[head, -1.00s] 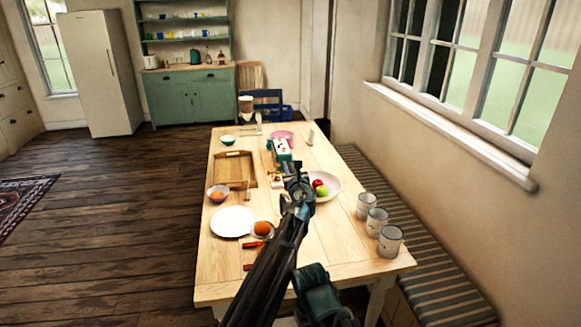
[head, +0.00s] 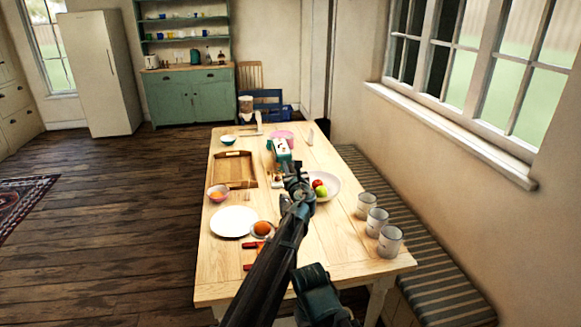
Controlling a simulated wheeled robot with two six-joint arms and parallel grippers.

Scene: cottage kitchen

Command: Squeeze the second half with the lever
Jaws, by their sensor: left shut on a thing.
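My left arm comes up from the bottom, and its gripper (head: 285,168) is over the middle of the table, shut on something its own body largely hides. A teal and white block-like thing with small red marks (head: 282,150) is right by its tip; I cannot tell whether this is what it holds. A pale T-shaped thing (head: 258,126) is at the far end of the table; I cannot tell whether it is the press or its lever. No cut half shows clearly.
On the table (head: 335,250) are a wooden tray (head: 235,155), a white plate (head: 233,221), bowls, a fruit plate (head: 330,190), a pink plate (head: 283,134) and red-handled cutlery (head: 253,246). A window bench (head: 420,230) runs alongside.

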